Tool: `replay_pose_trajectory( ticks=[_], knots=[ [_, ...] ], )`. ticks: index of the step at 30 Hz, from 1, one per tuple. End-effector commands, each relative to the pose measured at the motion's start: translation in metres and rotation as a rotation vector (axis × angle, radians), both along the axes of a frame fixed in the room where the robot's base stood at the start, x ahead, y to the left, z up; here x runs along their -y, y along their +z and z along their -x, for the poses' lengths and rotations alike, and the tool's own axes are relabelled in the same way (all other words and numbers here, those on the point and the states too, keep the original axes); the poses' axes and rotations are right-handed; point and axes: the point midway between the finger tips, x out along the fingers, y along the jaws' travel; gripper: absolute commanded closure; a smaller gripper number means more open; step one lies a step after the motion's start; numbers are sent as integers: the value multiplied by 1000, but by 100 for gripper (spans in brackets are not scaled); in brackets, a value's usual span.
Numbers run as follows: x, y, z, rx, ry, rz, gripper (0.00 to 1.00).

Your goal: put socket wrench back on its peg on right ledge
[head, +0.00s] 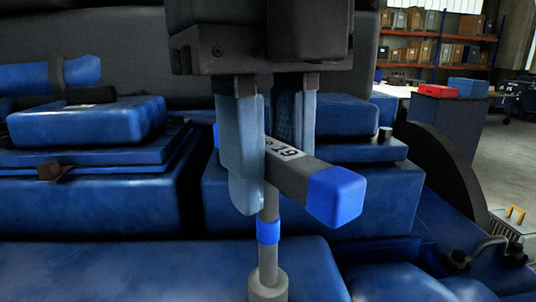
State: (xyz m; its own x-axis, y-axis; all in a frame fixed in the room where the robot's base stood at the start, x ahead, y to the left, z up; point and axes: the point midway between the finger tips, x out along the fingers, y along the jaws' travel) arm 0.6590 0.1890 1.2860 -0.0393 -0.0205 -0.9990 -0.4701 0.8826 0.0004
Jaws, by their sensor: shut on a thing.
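The socket wrench (268,231) is a T-shaped tool with a thick grey crossbar, a bright blue end cap and a thin shaft. The shaft hangs upright, has a blue band and ends in a wider grey socket. My gripper (266,165) points down and is shut on the crossbar, with one finger on each side. The near finger covers part of the bar. A short dark peg (385,133) stands on a blue ledge (365,152) behind and to the right of the wrench. The socket appears in front of blue engine surfaces; whether it touches them I cannot tell.
Blue engine blocks (90,123) with a dark fitting fill the left. A black curved wheel-like part (455,175) and a grey handle (485,248) lie at the right. Shelves with boxes (440,35) and a red box (438,90) stand far back.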

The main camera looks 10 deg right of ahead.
Motion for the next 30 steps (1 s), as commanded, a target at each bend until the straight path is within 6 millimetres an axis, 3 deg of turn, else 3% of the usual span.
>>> replay_pose_trajectory(
  ticks=[7, 8, 9, 17, 22, 30],
  knots=[
    [0, -10, 0, 0, 0, 0, 100],
    [0, -9, 0, 1, 0, 0, 74],
    [0, -8, 0, 1, 0, 0, 70],
    [0, -8, 0, 0, 0, 0, 45],
    [0, -8, 0, 0, 0, 0, 45],
    [0, -9, 0, 0, 0, 0, 19]
  ],
)
